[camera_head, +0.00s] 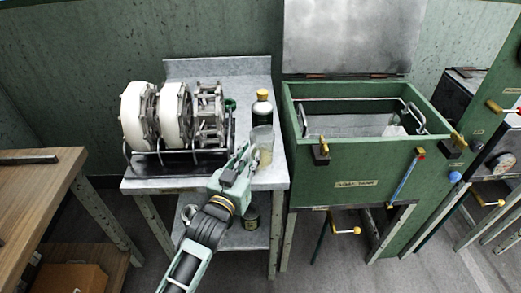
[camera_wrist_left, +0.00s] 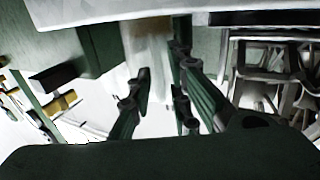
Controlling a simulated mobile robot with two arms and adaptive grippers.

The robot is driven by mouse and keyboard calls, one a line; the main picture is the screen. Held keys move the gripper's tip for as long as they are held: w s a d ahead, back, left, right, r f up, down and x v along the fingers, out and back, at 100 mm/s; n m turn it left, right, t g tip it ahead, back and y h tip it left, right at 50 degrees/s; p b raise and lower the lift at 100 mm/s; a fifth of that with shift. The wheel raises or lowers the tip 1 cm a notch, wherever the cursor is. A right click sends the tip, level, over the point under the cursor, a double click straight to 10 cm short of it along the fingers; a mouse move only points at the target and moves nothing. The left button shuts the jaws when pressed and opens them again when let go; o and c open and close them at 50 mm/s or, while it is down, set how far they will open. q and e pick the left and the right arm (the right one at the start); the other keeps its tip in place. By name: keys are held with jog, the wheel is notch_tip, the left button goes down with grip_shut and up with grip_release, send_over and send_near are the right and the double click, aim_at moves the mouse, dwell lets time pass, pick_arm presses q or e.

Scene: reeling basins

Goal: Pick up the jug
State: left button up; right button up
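The jug (camera_head: 264,136) is a clear, see-through container with a yellowish lower part. It stands upright near the right edge of the grey metal table (camera_head: 265,178). My left gripper (camera_head: 247,154) is at its left front side, with the fingers close to it. In the left wrist view the jug (camera_wrist_left: 148,50) shows pale and yellowish beyond the fingertips. There the fingers of my left gripper (camera_wrist_left: 160,75) are spread with a gap between them. I cannot tell whether a finger touches the jug. My right gripper is not in view.
A dark bottle with a yellow cap (camera_head: 262,108) stands just behind the jug. White reels on a rack (camera_head: 165,115) fill the table's left side. A green basin (camera_head: 350,170) with a raised lid stands close on the right. A can (camera_head: 251,216) sits on the lower shelf.

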pick_arm(q)
jog(key=shift+c, duration=0.5)
grip_shut()
jog(key=shift+r, duration=0.1)
